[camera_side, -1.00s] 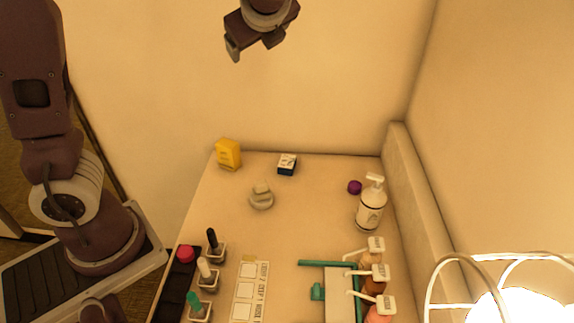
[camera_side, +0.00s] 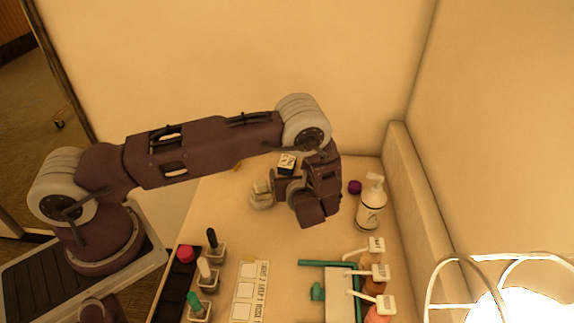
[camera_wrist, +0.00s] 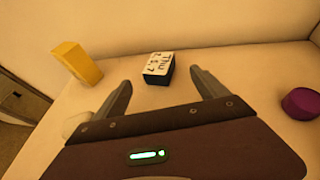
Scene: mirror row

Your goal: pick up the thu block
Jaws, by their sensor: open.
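The thu block (camera_wrist: 158,68) is a small dark blue block with a white top that reads "THU". It stands on the table ahead of my gripper in the wrist view, between the lines of the two fingers and beyond their tips. In the side view the block (camera_side: 287,162) shows at the back of the table, partly hidden by my arm. My gripper (camera_wrist: 160,83) is open and empty, with its fingers apart and not touching the block.
A yellow box (camera_wrist: 76,62) stands left of the block. A purple round item (camera_wrist: 301,103) lies to the right, near a white pump bottle (camera_side: 370,203). A pale knobbed object (camera_side: 261,194) is beside my wrist. Small bottles and a teal-edged rack fill the front.

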